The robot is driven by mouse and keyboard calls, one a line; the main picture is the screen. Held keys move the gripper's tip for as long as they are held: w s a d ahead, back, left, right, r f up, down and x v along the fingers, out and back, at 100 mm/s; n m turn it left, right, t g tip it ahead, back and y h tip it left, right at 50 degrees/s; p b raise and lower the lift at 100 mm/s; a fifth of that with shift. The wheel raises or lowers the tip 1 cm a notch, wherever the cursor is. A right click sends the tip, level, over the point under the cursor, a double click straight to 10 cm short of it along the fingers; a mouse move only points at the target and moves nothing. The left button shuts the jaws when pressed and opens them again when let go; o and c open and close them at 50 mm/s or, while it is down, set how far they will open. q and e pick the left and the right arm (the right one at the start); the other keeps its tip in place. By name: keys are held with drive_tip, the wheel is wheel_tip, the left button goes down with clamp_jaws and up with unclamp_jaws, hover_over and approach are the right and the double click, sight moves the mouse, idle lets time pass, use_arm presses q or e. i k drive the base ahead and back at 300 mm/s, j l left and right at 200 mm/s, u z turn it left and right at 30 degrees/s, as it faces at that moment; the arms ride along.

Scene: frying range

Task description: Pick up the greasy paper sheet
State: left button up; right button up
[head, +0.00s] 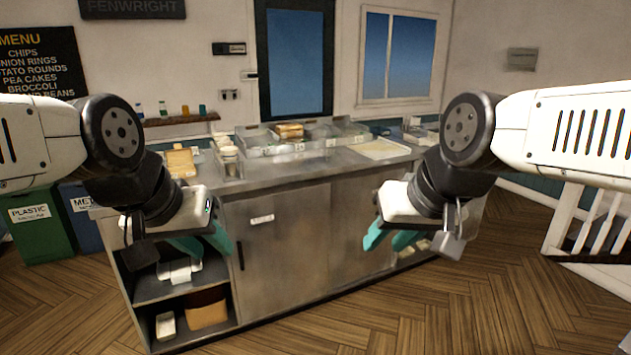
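A flat, pale, yellowish sheet-like piece (382,149) lies on the right part of the steel counter top (290,172). It may be the greasy paper sheet, but it is too small to tell paper from a shallow tray. My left gripper (203,243) hangs in front of the counter's left end, its teal fingers apart and nothing visible between them. My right gripper (388,240) hangs in front of the counter's right part, below the pale sheet in the picture. Its teal fingers are also apart, with nothing seen between them.
A brown board (181,163) and small containers (229,160) stand at the counter's left. Open shelves below hold a brown box (207,308). A green plastic bin (38,228) stands left. The wooden floor at front right is clear.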

sight(381, 149)
drive_tip(key=i+j+z, duration=0.15)
drive_tip(key=i+z, duration=0.25)
drive_tip(key=i, duration=0.15)
drive_tip(key=i+j+z, duration=0.35)
drive_tip(key=i+l+u, duration=0.4)
drive_tip(key=i+l, duration=0.4)
drive_tip(key=i, duration=0.6)
drive_tip(key=i+l+u, duration=0.35)
drive_tip(key=i+l, duration=0.85)
drive_tip(key=i, duration=0.1)
